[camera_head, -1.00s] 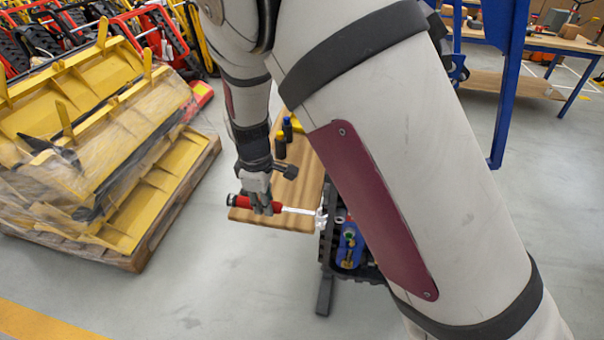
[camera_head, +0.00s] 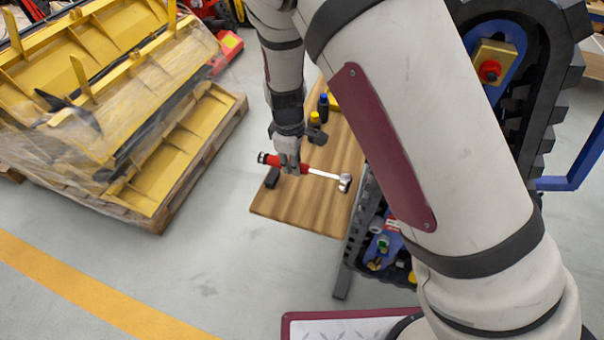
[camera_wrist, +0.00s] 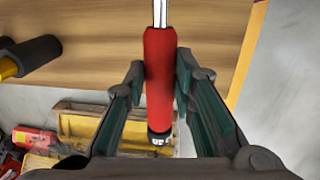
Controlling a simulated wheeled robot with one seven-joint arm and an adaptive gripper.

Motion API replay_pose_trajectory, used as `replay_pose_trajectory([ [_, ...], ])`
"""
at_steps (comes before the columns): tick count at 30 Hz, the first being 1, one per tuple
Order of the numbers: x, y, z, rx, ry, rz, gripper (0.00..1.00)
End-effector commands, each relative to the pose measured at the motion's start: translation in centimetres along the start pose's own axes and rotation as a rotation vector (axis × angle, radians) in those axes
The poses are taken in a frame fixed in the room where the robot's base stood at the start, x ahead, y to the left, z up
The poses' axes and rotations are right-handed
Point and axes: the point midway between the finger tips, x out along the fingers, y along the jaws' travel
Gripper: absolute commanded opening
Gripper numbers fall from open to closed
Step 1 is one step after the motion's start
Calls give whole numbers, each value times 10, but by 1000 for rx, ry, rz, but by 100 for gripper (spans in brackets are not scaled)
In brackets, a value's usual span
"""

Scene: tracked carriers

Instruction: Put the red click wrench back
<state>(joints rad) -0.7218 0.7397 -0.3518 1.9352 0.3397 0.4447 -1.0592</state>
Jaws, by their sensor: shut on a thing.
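The red click wrench (camera_head: 322,174) has a red handle with a black end and a bright metal shaft and head. My gripper (camera_head: 288,166) is shut on its red handle, which also shows between the fingers in the wrist view (camera_wrist: 159,75). The shaft points right in the head view, and the head lies over the wooden board (camera_head: 310,212). The handle's black end reaches past the board's left edge in the picture. I cannot tell whether the wrench touches the board.
Black pieces with a yellow top (camera_head: 315,119) and a blue top (camera_head: 323,105) stand farther back on the board. A black tracked carrier (camera_head: 365,215) stands right of the board, partly behind my arm. Wrapped yellow parts lie on a pallet (camera_head: 200,165) at left. Floor between is clear.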

Motion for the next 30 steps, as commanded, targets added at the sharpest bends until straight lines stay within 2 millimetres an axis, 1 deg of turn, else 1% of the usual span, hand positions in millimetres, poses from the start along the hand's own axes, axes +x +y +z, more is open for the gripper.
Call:
replay_pose_trajectory([
  [1, 5, 0, 0, 0, 0, 1, 0],
  [7, 18, -2, 0, 0, 0, 1, 0],
  [13, 44, -5, 0, 1, 0, 1, 0],
  [15, 48, -5, -1, -1, 1, 1, 0],
  [20, 48, -5, -1, -1, 2, 2, 0],
  [21, 48, -5, -1, -1, 1, 1, 31],
  [23, 48, -5, -1, -1, 1, 1, 44],
  [30, 48, -5, -1, -1, 1, 1, 44],
])
